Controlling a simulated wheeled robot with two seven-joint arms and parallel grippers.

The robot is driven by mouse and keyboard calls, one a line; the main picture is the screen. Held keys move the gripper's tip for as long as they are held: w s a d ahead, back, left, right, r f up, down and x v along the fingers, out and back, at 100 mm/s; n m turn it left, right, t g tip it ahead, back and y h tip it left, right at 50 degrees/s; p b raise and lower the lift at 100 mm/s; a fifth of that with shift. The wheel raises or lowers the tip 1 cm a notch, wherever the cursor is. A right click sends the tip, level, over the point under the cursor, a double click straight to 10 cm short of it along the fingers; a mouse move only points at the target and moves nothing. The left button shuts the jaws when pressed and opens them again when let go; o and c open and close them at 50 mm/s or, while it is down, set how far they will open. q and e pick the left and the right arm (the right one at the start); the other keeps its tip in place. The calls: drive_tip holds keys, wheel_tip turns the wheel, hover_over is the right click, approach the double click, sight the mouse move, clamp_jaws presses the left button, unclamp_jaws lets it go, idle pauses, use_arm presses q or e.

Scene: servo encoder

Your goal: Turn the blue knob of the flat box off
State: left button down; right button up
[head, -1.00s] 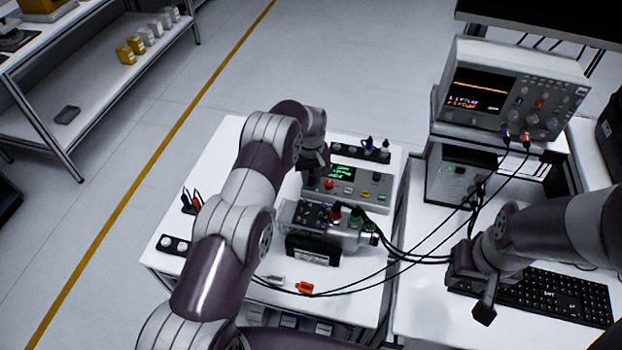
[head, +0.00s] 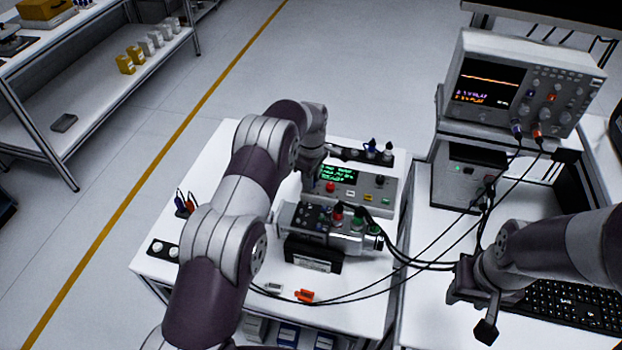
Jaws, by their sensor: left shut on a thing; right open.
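The flat box (head: 377,193) stands on the white table's far side, with a lit green display (head: 338,175), a red button (head: 330,187) and small yellow and green buttons on its front. My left gripper (head: 310,182) is at the box's left end, pointing down, shut on what appears to be the blue knob. The knob itself is hidden behind the gripper and wrist. My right gripper (head: 472,308) is open and empty, over the right-hand bench beside the keyboard, well away from the box.
A servo unit (head: 345,235) with black cables stands just in front of the flat box. The cables run right to an oscilloscope (head: 530,85). A keyboard (head: 575,308) lies on the right bench. Orange (head: 304,296) and white connectors lie near the table's front edge.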

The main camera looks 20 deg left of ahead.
use_arm(q)
drive_tip(key=shift+n, duration=0.4)
drive_tip(key=c, duration=0.9)
unclamp_jaws()
drive_tip(key=shift+r, duration=0.1)
wheel_tip(320, 180, up, 13)
drive_tip(key=p, duration=1.1)
drive_tip(key=shift+f, duration=0.2)
